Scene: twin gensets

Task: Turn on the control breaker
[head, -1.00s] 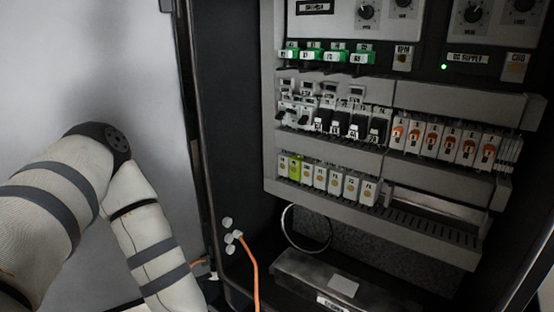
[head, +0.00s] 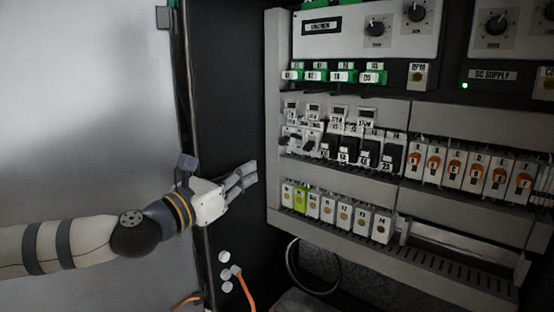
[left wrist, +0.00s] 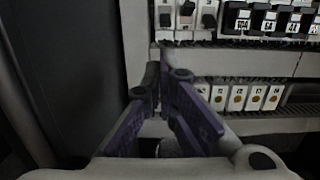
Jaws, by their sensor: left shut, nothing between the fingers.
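A row of breakers sits on the middle rail of the open cabinet. At its left end are light-bodied toggle breakers (head: 308,138), also at the top of the left wrist view (left wrist: 187,14). To their right are several black labelled units (head: 349,150). The labels are too small to tell which one is the control breaker. My left gripper (head: 252,174) is shut and empty, just left of the rail panel and slightly below the breakers. In the left wrist view its fingertips (left wrist: 164,60) point up toward the toggle breakers, apart from them. My right gripper is not in view.
Below is a row of white modules with one yellow-green module (head: 301,199). Orange-marked modules (head: 470,168) stand at right, green terminals (head: 342,76) above. The cabinet's side edge (head: 190,90) lies close to my left arm. An orange cable (head: 242,285) hangs below.

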